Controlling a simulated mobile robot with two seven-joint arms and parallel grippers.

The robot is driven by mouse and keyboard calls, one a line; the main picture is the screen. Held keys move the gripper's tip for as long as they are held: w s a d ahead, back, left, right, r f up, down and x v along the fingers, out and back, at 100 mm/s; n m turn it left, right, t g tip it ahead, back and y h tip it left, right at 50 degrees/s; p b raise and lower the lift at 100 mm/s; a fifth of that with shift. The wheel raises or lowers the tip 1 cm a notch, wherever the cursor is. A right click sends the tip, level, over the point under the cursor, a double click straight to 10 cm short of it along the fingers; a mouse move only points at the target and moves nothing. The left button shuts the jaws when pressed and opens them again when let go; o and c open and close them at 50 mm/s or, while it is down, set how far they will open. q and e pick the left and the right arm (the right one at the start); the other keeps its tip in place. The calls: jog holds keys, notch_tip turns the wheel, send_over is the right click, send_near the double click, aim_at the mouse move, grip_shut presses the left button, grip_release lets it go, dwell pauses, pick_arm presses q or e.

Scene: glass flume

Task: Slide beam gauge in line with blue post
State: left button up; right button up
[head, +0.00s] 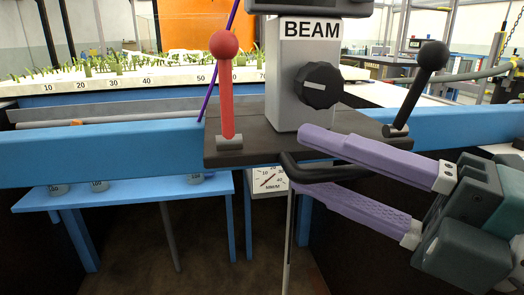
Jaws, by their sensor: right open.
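The beam gauge (306,70) is a grey block labelled BEAM with a black knob, on a dark carriage plate (255,146) across the blue rail. A red ball-topped lever (226,90) stands upright at its left. A black ball-topped lever (415,85) leans right at its right. A black bar handle (330,172) hangs under the plate's front edge. My right gripper (296,160) is open, with purple fingers above and below the handle; contact cannot be told. A thin violet-blue rod (216,72) slants behind the red lever; I cannot tell whether it is the blue post. My left gripper is out of view.
The blue rail (100,148) runs left and right of the carriage, clear on the left. Behind it is a numbered scale strip (140,80) with small green plants. Below are a blue shelf (130,192) with small weights and a dial marked MM/M (268,182).

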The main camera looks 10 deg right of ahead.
jog(key=shift+x, duration=1.2)
jog(key=shift+c, duration=0.4)
jog(key=c, duration=0.6)
jog(key=shift+r, duration=0.15)
grip_shut()
